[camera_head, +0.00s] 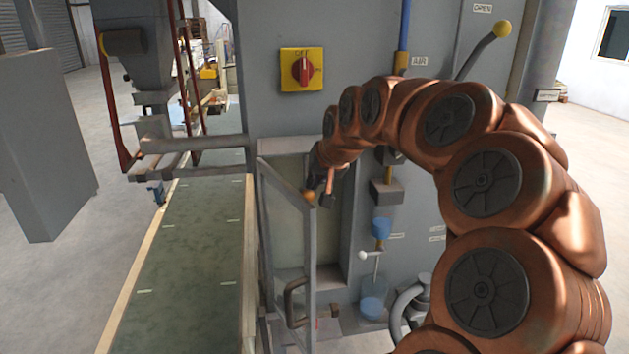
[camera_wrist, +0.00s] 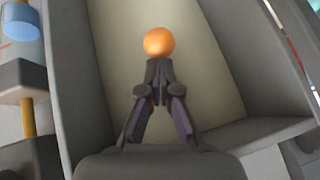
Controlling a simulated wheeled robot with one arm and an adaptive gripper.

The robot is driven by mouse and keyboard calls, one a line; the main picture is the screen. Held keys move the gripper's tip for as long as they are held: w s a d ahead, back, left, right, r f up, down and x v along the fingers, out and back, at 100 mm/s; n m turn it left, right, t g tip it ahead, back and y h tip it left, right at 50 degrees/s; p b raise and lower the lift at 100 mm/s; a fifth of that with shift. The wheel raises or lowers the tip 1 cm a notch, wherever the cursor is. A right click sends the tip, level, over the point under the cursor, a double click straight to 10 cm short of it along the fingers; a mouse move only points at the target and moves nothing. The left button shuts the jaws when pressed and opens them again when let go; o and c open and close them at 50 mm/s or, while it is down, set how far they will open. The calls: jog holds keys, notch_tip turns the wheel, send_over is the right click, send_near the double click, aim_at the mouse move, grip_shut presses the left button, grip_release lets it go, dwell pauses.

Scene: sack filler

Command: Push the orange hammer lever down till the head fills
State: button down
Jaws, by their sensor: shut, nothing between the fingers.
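An orange ball (camera_wrist: 159,41), which looks like the knob of the hammer lever, shows just beyond my fingertips in the wrist view. It also shows as a small orange ball (camera_head: 310,196) in the head view, in front of the open recess of the grey cabinet. My gripper (camera_wrist: 159,84) is shut and empty, its fingertips pointing at the ball. They touch it or nearly touch it; I cannot tell which. In the head view my gripper (camera_head: 319,188) is dark and small beside the ball. The lever's arm and the filling head are not clear to me.
The recess has a pale back panel (camera_wrist: 118,45) and grey side walls. An open grey door frame (camera_head: 308,250) stands at its left. A red rotary switch (camera_head: 303,70) is above. A green conveyor belt (camera_head: 190,265) runs at left.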

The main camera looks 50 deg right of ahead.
aim_at(313, 196)
jog(key=shift+s+a+f+t+h+b, duration=0.3)
jog(key=shift+f+t+b, duration=0.2)
jog(key=shift+b, duration=1.4)
jog(key=f+b, duration=0.1)
jog(key=b, duration=0.2)
jog(key=f+t+h+b, duration=0.1)
jog(key=b, duration=0.2)
jog(key=shift+s+a, duration=0.2)
jog(key=shift+s, duration=0.15)
jog(key=b, duration=0.2)
jog(key=f+t+b, duration=0.1)
jog(key=b, duration=0.2)
jog(key=s+f+b, duration=0.1)
jog(key=b, duration=0.2)
jog(key=shift+a+f+n+t+h, duration=0.2)
jog(key=shift+a+n+t+h, duration=0.1)
jog(key=shift+a, duration=0.05)
notch_tip(313, 196, up, 10)
dwell(1.0)
